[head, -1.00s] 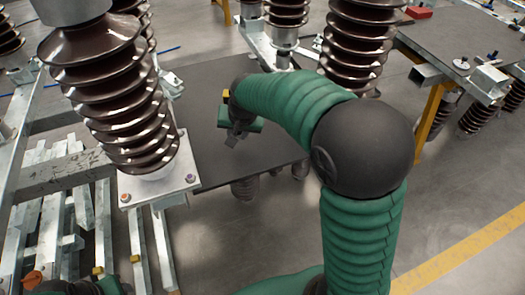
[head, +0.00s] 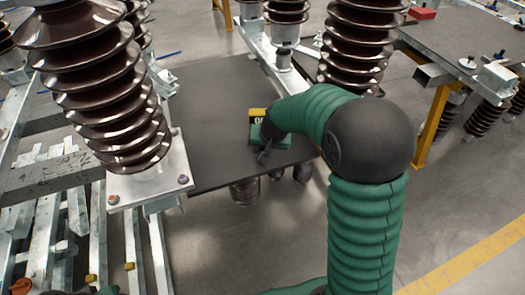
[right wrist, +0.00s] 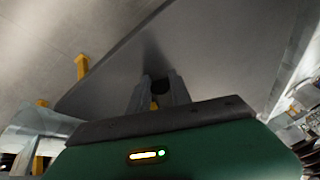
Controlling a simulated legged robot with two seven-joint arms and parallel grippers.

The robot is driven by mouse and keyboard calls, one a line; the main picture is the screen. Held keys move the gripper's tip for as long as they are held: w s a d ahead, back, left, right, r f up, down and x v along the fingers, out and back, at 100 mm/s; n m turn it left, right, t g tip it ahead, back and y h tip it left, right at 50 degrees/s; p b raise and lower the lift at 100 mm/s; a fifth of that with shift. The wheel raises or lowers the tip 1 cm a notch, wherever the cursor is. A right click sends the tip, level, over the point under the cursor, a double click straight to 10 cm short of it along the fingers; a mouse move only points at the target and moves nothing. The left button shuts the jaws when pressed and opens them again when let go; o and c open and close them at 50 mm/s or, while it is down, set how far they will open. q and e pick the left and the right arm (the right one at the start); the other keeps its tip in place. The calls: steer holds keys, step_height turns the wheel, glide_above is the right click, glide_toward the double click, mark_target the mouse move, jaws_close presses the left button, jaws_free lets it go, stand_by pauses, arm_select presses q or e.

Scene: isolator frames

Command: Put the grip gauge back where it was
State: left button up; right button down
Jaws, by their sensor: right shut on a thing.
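My right gripper (head: 264,156) hangs over the dark tabletop, close to its front edge. In the right wrist view its two grey fingers (right wrist: 157,95) are closed on a small dark piece (right wrist: 158,87) with a yellow bit below it. I take this piece to be the grip gauge; its full shape is hidden between the fingers. In the head view the gauge cannot be told apart from the dark fingers. The dark tabletop (head: 215,100) below looks bare. Whether the gauge touches it, I cannot tell. My left gripper is not in view.
A brown ribbed insulator (head: 105,90) on a metal plate (head: 150,185) stands left of the tabletop. Another insulator (head: 357,45) stands behind my right arm. A second dark table (head: 470,40) with a red box (head: 422,12) is at the upper right. The tabletop's middle is clear.

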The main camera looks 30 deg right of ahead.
steer(key=shift+a+r, duration=0.15)
steer(key=shift+a, duration=0.15)
steer(key=c, duration=1.5)
jaws_free()
steer(key=shift+d+f, duration=0.1)
steer(key=shift+f, duration=0.1)
steer(key=o, duration=0.3)
steer(key=shift+s+d, duration=0.1)
steer(key=shift+d, duration=0.1)
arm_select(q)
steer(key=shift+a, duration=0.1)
arm_select(e)
steer(key=shift+o, duration=0.2)
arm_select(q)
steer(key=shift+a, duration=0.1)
arm_select(e)
steer(key=shift+a, duration=0.2)
